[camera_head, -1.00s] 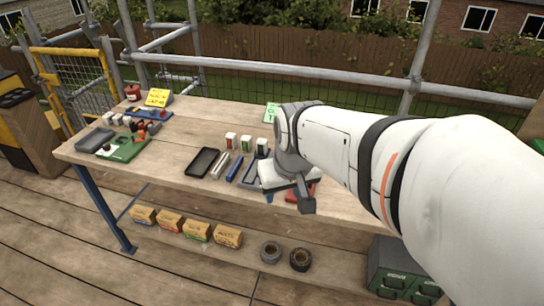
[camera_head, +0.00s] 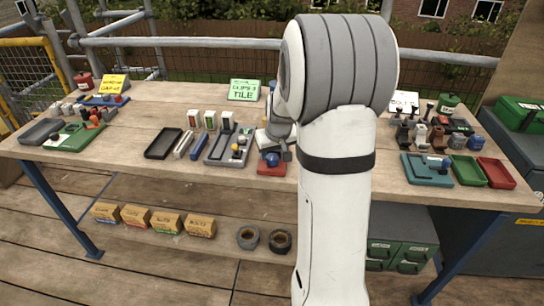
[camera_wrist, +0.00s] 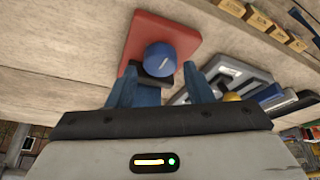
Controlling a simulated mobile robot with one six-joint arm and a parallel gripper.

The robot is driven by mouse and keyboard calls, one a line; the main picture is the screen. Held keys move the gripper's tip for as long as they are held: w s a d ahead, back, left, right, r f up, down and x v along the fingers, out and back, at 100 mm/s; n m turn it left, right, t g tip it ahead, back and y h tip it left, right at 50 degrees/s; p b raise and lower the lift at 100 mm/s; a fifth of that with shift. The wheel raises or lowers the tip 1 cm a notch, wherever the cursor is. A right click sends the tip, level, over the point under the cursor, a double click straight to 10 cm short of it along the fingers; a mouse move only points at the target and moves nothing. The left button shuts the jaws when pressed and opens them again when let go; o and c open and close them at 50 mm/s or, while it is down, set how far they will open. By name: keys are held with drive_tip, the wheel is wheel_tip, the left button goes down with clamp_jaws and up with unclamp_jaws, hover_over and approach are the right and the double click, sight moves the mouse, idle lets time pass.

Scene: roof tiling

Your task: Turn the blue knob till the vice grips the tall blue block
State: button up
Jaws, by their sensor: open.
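The blue knob (camera_wrist: 161,58) sits over a red base (camera_wrist: 143,33) in the wrist view. The knob (camera_head: 271,158) and red base (camera_head: 270,170) also show at the table's front edge in the head view. My gripper (camera_wrist: 161,70) is open, its two blue fingers apart on either side of the knob's near part in the picture. I cannot tell whether they touch it. In the head view my gripper (camera_head: 279,150) is beside and above the knob, partly hidden by my arm. I cannot make out the tall blue block or the vice jaws.
A grey tray (camera_head: 215,160) with a yellow knob stands just left of the red base. A black tray (camera_head: 163,143) and a blue bar (camera_head: 199,146) lie further left. A teal fixture (camera_head: 427,177), a green tray (camera_head: 466,171) and a red tray (camera_head: 497,173) are at right.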

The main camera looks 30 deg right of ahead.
sight(272, 160)
drive_tip(key=shift+x, duration=1.4)
drive_tip(key=shift+c, duration=0.5)
drive_tip(key=c, duration=0.6)
